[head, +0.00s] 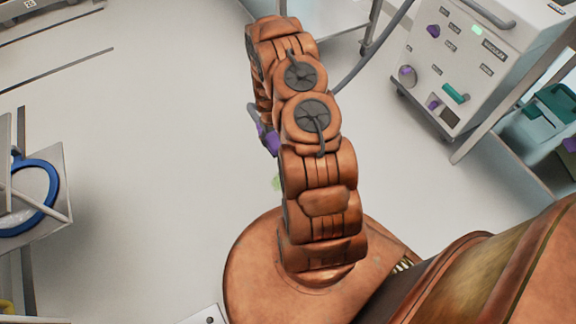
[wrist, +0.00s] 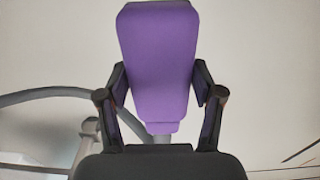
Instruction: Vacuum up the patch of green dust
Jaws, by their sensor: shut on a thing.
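My gripper (wrist: 160,100) is shut on the purple vacuum handle (wrist: 158,55) in the wrist view, with a finger on each side of it. In the head view a bit of the purple handle (head: 265,136) shows to the left of my arm; my arm hides the gripper there. A grey hose (wrist: 45,97) curves off to the left in the wrist view. A small part of the green dust patch (head: 277,183) shows on the floor at the left edge of my arm, below the purple handle. The rest of the patch is hidden behind my arm.
A white machine (head: 465,65) with purple and green knobs stands on a wheeled base at the upper right, the hose near it. A metal shelf (head: 520,110) is at the right. A cart with a blue ring (head: 42,195) stands at the left. The floor between is clear.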

